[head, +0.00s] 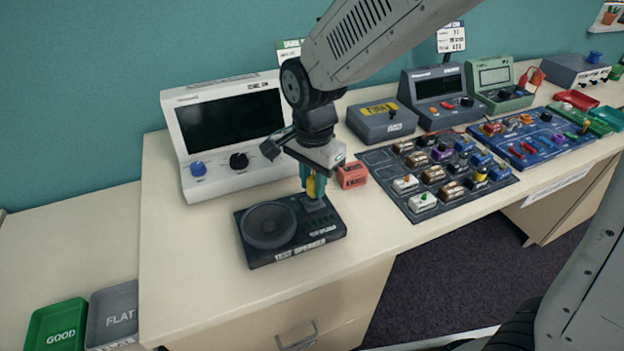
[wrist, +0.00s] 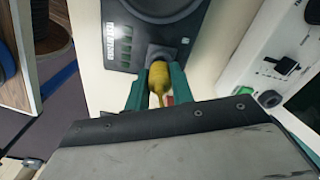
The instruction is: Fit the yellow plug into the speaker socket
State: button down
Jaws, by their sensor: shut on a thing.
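The yellow plug (head: 311,187) is held upright between the teal fingers of my gripper (head: 312,190). In the wrist view the plug (wrist: 157,80) shows between both fingers (wrist: 159,84). The black test speaker (head: 265,251) lies on the desk below, with its round cone at left. The speaker's socket (wrist: 160,54) is a dark raised block right beside the cone. The plug's lower end is at the socket, and its tip is hidden. I cannot tell how deep it sits.
A white monitor unit (head: 188,128) stands close behind the gripper. A small red block (head: 352,175) is just right of it. A dark mat (head: 400,208) with several colored parts lies further right. GOOD (head: 57,331) and FLAT (head: 115,315) trays are at lower left. The desk left of the speaker is clear.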

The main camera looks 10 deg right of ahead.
jog(key=shift+f, duration=0.85)
dwell(0.6)
jog(key=c, duration=0.6)
grip_release()
jog(key=shift+c, duration=0.2)
jog(key=shift+r, duration=0.1)
jog(key=shift+r, duration=3.9)
